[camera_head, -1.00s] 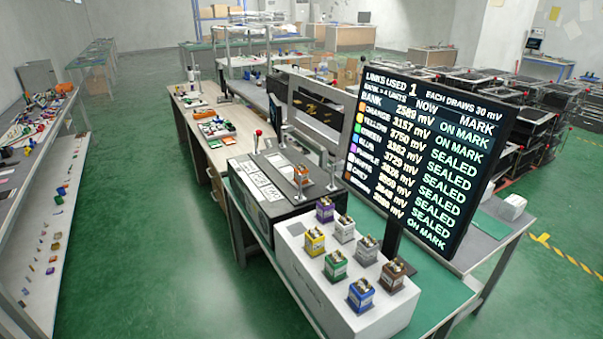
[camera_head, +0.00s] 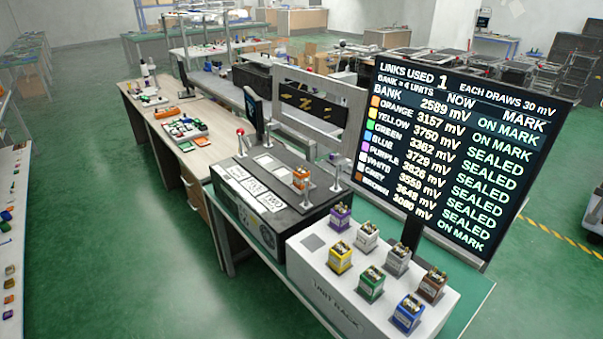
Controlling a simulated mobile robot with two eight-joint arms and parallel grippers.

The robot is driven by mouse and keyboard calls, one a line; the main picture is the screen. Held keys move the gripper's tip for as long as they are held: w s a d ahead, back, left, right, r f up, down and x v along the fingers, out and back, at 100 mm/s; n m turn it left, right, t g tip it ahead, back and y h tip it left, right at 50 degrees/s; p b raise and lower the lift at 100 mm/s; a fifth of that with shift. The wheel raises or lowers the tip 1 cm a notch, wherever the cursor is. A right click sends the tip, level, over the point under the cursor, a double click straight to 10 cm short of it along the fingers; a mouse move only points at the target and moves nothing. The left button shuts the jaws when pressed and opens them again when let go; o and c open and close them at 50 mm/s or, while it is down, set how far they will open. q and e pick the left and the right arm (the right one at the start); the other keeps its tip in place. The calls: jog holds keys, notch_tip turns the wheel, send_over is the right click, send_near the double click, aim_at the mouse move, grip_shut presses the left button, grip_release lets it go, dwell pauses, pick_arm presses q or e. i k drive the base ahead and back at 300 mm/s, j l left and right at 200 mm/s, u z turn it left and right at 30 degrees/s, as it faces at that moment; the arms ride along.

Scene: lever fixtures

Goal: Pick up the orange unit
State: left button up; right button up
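The orange unit (camera_head: 301,178) is a small orange block with a pale top. It sits upright on the dark top of the bench fixture (camera_head: 262,212), near its right end, close to a metal post. Neither of my grippers shows in the head view.
A white unit rack (camera_head: 318,288) in front holds several coloured units, including purple (camera_head: 340,217), yellow (camera_head: 339,257) and blue (camera_head: 407,313). A black display (camera_head: 462,150) stands behind, marking orange "ON MARK". A red-knobbed lever (camera_head: 240,133) stands at the fixture's left. Green floor at left is clear.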

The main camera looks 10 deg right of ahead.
aim_at(299, 175)
jog(key=i+j+z, duration=0.15)
jog(key=j, duration=0.2)
jog(key=i+j+z, duration=0.1)
jog(key=j, duration=0.25)
jog(key=i+j+z, duration=0.15)
jog(key=j, duration=0.2)
jog(key=i, duration=0.05)
